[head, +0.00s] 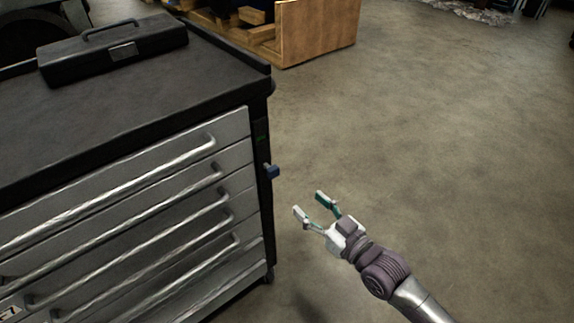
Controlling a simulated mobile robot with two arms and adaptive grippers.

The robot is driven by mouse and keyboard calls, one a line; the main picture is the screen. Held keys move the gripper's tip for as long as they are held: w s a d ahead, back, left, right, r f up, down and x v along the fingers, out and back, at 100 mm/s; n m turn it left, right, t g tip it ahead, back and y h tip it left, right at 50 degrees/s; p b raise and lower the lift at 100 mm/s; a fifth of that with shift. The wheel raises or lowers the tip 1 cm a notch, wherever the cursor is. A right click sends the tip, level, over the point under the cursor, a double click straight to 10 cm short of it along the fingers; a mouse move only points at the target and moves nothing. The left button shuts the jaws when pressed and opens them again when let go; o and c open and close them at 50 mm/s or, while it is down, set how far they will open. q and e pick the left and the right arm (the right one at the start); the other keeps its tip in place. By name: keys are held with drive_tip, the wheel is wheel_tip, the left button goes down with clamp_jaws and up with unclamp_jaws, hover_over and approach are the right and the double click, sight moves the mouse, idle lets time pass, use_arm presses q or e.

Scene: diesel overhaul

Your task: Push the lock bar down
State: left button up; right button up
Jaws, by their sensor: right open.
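My right gripper (311,205) is open and empty. It is over the floor, to the right of the blue tab and lower in the picture, apart from it. Nothing is between its fingers. My left gripper is not in view.
The cabinet has several drawers with long metal handles (135,184). A black toolbox (115,50) stands on its dark top. A wooden crate (318,30) is on the floor behind. The concrete floor (440,140) to the right is clear.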

sight(275, 174)
drive_tip(key=x, duration=0.4)
drive_tip(key=r+x, duration=0.1)
drive_tip(key=x, duration=0.3)
drive_tip(key=b+x, duration=0.1)
drive_tip(key=x, duration=0.3)
drive_tip(key=shift+s+a+r, duration=0.2)
drive_tip(key=shift+a, duration=0.25)
drive_tip(key=shift+w+a, duration=0.45)
drive_tip(key=shift+w, duration=0.15)
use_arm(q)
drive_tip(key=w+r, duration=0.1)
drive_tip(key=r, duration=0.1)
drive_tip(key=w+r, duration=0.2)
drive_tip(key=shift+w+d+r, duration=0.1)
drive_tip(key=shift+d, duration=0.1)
use_arm(e)
clamp_jaws()
